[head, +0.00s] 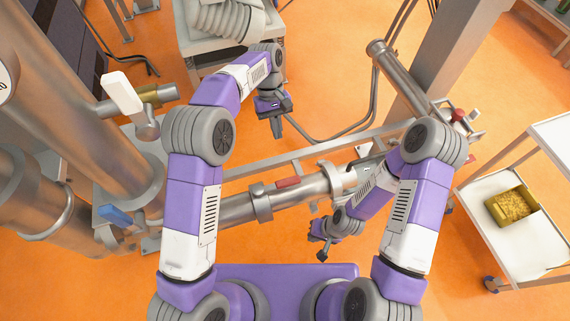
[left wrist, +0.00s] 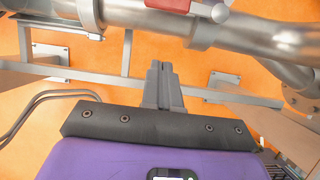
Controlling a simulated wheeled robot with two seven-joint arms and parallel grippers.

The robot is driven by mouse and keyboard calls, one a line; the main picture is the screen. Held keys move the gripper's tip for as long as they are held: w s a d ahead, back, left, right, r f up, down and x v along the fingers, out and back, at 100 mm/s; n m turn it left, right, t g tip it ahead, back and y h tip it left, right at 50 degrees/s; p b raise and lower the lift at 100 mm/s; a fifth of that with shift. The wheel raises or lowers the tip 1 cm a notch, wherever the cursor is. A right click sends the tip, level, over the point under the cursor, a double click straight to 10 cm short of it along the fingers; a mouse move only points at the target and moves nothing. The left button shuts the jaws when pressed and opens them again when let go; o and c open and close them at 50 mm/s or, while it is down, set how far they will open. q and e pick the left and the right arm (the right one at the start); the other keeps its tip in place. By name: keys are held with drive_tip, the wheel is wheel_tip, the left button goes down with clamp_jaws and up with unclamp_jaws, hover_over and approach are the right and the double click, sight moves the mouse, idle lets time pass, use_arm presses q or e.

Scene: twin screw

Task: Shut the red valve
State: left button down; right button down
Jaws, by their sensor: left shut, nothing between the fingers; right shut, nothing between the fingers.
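A red valve handle (head: 288,182) lies roughly along the grey metal pipe (head: 236,208) in the middle of the head view. Its red part also shows at the top edge of the left wrist view (left wrist: 168,4), cut off by the frame. My left gripper (head: 278,130) is shut and empty, above and beyond the pipe, apart from the red handle. Its closed fingers also show in the left wrist view (left wrist: 159,72). My right gripper (head: 322,254) is shut and empty on the near side of the pipe, apart from the handle.
A blue handle (head: 115,215) and a white handle (head: 122,93) are on the pipework at left. A red knob (head: 458,115) is at right. A cart (head: 500,255) with a yellow bin (head: 513,206) stands at far right. A grey frame rail (head: 245,169) runs behind the pipe.

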sight(277, 186)
use_arm(q)
drive_tip(key=s+d+f+b, duration=0.2)
drive_tip(key=s+f+b, duration=0.2)
drive_tip(key=s+f, duration=0.3)
drive_tip(key=shift+d+f, duration=0.2)
drive_tip(key=shift+f, duration=0.75)
drive_tip(key=shift+s, duration=0.1)
drive_tip(key=shift+s+d+m, duration=0.15)
drive_tip(key=shift+s+m, duration=0.05)
drive_tip(key=shift+m, duration=0.1)
